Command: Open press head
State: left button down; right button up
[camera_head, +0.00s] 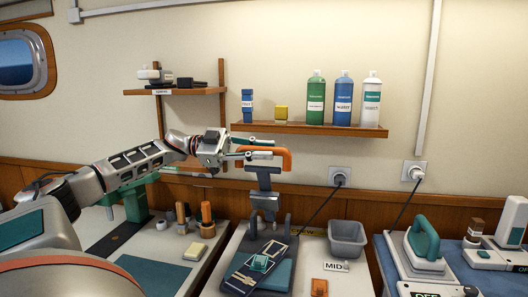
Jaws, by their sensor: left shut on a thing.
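My left arm comes in from the left, and its gripper (264,148) is shut on the orange handle (286,158) at the top of the press. The handle joins a dark upright part and a grey press head (265,201) below it. The head sits above the press's board, where a dark striped cloth (256,264) with a small teal piece lies. I cannot tell how far the head is from the board. My right gripper is not in view.
A grey bin (347,238) stands right of the press, behind a "MID" label (336,266). A teal-handled iron (424,245) sits further right. A wall shelf (310,129) with bottles is behind the gripper. Wooden-handled tools (206,217) stand left of the press.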

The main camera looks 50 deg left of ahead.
pick_arm(q)
jog(key=shift+f, duration=0.2)
jog(key=c, duration=1.9)
grip_release()
jog(key=shift+w, duration=0.1)
jog(key=shift+r, duration=0.15)
jog(key=shift+r, duration=4.9)
